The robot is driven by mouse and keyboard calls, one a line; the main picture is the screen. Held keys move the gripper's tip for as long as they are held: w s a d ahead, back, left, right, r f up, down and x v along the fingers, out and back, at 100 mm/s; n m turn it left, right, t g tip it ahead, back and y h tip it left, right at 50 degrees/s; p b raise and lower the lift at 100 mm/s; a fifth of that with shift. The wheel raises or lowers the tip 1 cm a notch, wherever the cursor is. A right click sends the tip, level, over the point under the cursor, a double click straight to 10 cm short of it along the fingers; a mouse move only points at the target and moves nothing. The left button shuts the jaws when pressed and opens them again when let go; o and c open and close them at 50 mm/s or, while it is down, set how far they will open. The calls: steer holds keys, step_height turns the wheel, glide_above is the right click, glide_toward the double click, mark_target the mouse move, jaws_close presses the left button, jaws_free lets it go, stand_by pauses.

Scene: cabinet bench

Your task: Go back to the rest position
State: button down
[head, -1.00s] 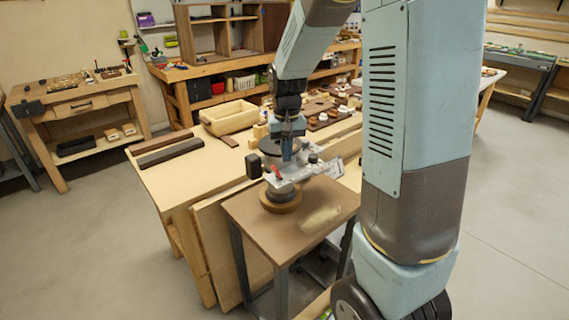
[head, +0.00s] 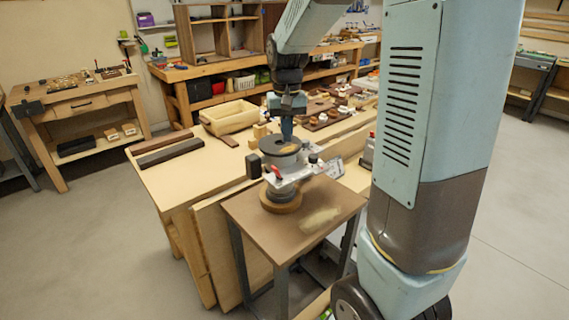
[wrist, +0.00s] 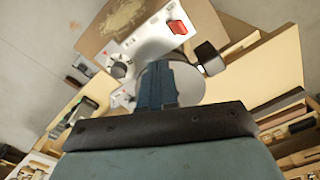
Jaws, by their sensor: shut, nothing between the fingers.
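My gripper (head: 287,128) is shut and empty. In the head view it hangs just above and behind a round dark-topped device (head: 280,148) on a small brown-topped stand (head: 318,216). In the wrist view the shut fingers (wrist: 158,85) point toward the device's pale plate, which also carries a red part (wrist: 177,27) and a black knob (wrist: 210,58). I cannot tell the exact gap between fingertips and device.
A workbench (head: 172,183) with a wooden box (head: 228,117), dark strips (head: 165,145) and small round pieces stands behind the stand. Another bench (head: 75,108) is at far left. The floor (head: 85,240) at front left is clear.

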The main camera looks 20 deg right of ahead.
steer(key=shift+r, duration=0.3)
steer(key=s+r+t, duration=0.2)
steer(key=s+r, duration=0.2)
steer(key=s, duration=0.7)
steer(key=s+d+r+n+t, duration=0.1)
steer(key=s+r+t, duration=0.2)
steer(key=s, duration=0.8)
steer(key=shift+s+r+t, duration=0.3)
steer(key=shift+s+r, duration=0.1)
steer(key=shift+r, duration=0.8)
